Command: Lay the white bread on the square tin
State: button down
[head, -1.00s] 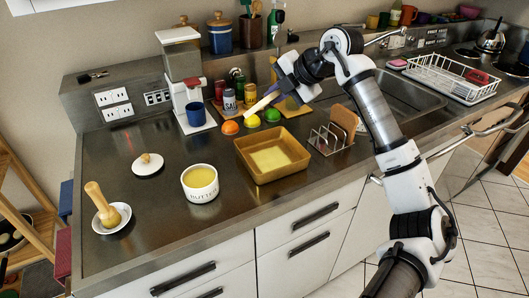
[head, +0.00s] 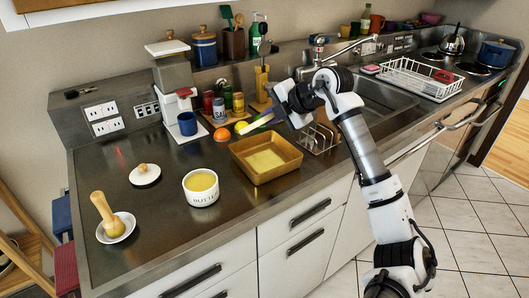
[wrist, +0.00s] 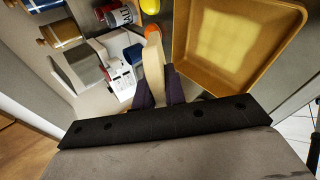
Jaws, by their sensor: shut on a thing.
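The white bread (head: 254,122) is a pale thin slice, seen nearly edge-on. My gripper (head: 268,118) is shut on it and holds it above the counter, just behind the square tin. In the wrist view the slice (wrist: 154,62) stands on edge between the dark purple fingers of my gripper (wrist: 158,92), beside the tin. The square tin (head: 266,178) is golden brown with a paler square on its floor. It sits flat on the counter, and its wall also shows in the wrist view (wrist: 222,81). No bread lies in it.
A butter crock (head: 201,190) stands left of the tin, and a wire toast rack (head: 319,139) stands right of it under my arm. An orange (head: 222,134), spice jars and a blue mug (head: 187,123) are behind.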

notch_tip(320, 180, down, 9)
jog(key=b, duration=0.5)
jog(key=c, duration=1.6)
grip_release()
jog(key=p+v, duration=0.1)
jog(key=v, duration=0.7)
jog(key=shift+p, duration=0.35)
jog(key=shift+s+r, duration=0.1)
jog(key=shift+r, duration=0.05)
